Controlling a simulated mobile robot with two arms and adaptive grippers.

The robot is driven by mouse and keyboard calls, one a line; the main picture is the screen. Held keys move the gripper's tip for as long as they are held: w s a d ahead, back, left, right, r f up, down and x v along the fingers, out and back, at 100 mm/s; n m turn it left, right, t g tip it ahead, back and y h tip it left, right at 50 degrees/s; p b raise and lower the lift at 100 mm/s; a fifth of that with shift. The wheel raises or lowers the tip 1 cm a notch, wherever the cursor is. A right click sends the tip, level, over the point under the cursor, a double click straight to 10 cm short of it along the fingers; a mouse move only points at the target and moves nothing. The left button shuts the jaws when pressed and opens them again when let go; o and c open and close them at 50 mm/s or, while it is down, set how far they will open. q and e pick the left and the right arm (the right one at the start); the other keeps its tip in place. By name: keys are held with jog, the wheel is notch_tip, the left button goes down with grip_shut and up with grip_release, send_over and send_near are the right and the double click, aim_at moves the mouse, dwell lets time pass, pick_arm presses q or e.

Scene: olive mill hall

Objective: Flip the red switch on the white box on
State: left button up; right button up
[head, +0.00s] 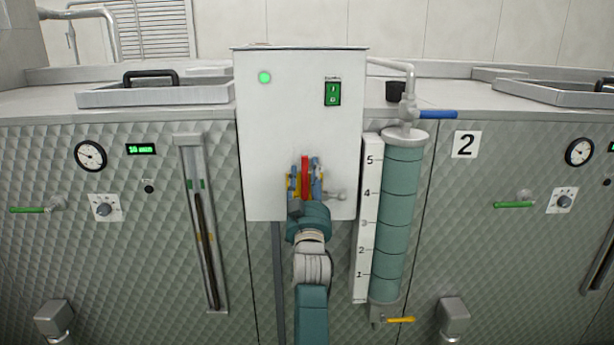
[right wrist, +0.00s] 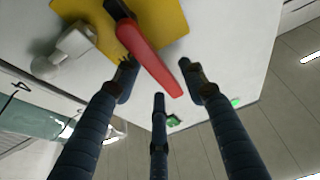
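The white box (head: 285,130) stands in the middle of the head view. The red switch (head: 305,171) is a lever on a yellow plate low on its front, and its handle points upward. It also shows close in the right wrist view (right wrist: 148,55), in front of the yellow plate (right wrist: 165,18). My right gripper (head: 305,182) is at the switch, with its blue fingers on either side of the red handle. In the right wrist view the fingers are spread apart and I see no firm grip. The lever's base is partly hidden by the gripper. My left gripper is out of view.
A green lamp (head: 264,77) is lit and a green rocker (head: 332,94) sits above the lever. A grey knob (head: 337,196) sticks out right of it. A teal sight column (head: 397,220) with a blue-handled valve (head: 437,115) stands close on the right.

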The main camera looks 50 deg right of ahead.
jog(key=shift+r, duration=0.1)
notch_tip(320, 180, up, 10)
jog(key=shift+f, duration=0.1)
dwell(0.3)
dwell(0.5)
